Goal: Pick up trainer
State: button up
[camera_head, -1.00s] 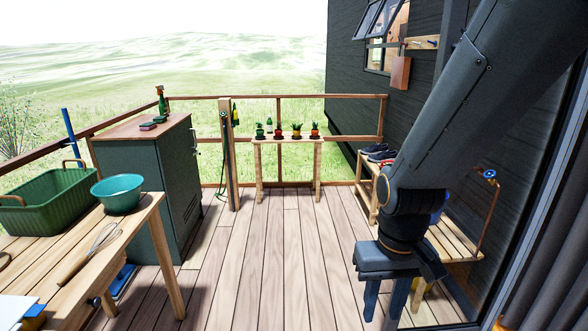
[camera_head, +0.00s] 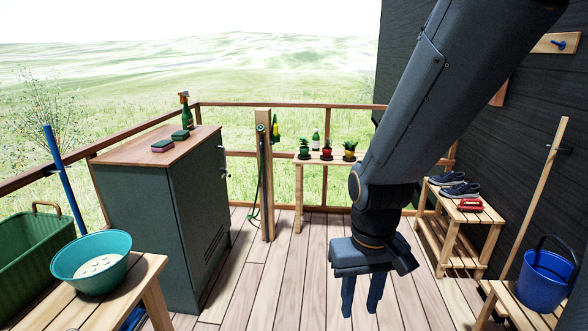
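A pair of dark blue trainers with pale soles sits on top of a wooden slatted rack at the right; the nearer trainer (camera_head: 461,190) lies in front of the farther trainer (camera_head: 446,179). The rack (camera_head: 482,217) stands against the dark wall. My gripper (camera_head: 361,294) hangs pointing down over the deck, to the left of the rack and nearer to me. Its two fingers are apart with nothing between them. It is clear of the trainers.
A red brush-like object (camera_head: 470,205) lies beside the trainers. A blue bucket (camera_head: 545,281) stands on a low slatted bench at the front right. A dark green cabinet (camera_head: 160,215) stands at the left. A teal bowl (camera_head: 92,262) is on the left table. The middle deck (camera_head: 270,270) is clear.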

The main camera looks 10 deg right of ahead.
aim_at(453, 178)
jog(key=i, duration=1.8)
jog(key=z, duration=0.65)
jog(key=i, duration=1.75)
jog(key=z, duration=0.8)
jog(key=i, duration=0.95)
jog(key=z, duration=0.3)
